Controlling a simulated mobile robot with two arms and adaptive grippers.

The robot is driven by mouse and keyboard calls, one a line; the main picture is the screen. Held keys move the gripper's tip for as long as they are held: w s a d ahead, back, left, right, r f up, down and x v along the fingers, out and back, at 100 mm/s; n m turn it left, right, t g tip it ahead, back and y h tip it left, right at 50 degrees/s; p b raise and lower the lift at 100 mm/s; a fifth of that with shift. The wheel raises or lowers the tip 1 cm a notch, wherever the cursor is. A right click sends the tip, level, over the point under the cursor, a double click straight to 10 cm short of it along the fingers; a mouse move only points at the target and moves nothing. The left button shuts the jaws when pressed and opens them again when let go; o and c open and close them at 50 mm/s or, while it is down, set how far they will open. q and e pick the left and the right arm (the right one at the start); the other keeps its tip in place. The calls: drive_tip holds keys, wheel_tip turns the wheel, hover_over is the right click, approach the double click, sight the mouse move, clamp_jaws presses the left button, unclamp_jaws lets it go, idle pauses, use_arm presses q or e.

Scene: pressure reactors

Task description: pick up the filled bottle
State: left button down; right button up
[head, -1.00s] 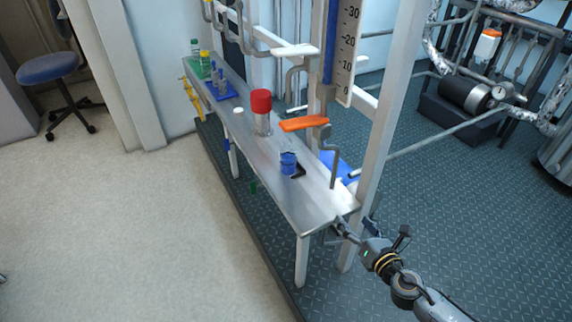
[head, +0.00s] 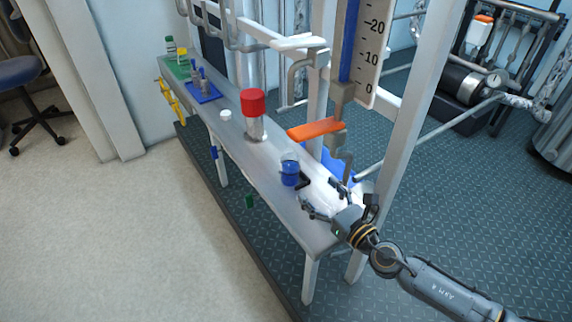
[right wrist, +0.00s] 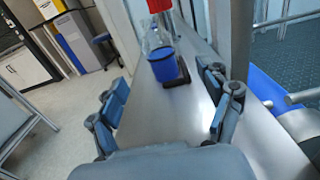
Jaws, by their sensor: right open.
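The filled bottle (head: 290,171) is a small clear vessel with blue liquid, standing upright on the metal bench (head: 270,196). A black piece is beside its base. My right gripper (head: 319,193) is open and empty over the near end of the bench, a short way from the bottle. In the right wrist view the bottle (right wrist: 164,67) is ahead, between the two spread fingers and beyond their tips. My left gripper is not in view.
A red-capped clear container (head: 254,116) stands behind the bottle. An orange lever (head: 315,131) juts over the bench from the frame on the right. A white cap (head: 225,114) and a blue tray (head: 203,94) are farther along.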

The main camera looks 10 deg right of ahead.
sight(296, 168)
drive_tip(key=x, duration=0.7)
drive_tip(key=shift+s, duration=0.1)
drive_tip(key=x, duration=0.5)
drive_tip(key=shift+s+a+r, duration=0.1)
drive_tip(key=shift+a+r, duration=0.05)
drive_tip(key=shift+w+a, duration=0.1)
drive_tip(key=shift+w, duration=0.2)
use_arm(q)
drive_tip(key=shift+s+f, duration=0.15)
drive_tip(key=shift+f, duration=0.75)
use_arm(e)
drive_tip(key=c, duration=1.4)
use_arm(q)
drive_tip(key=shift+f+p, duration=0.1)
drive_tip(key=shift+p, duration=0.25)
use_arm(e)
drive_tip(key=shift+r, duration=0.2)
drive_tip(key=shift+c, duration=0.2)
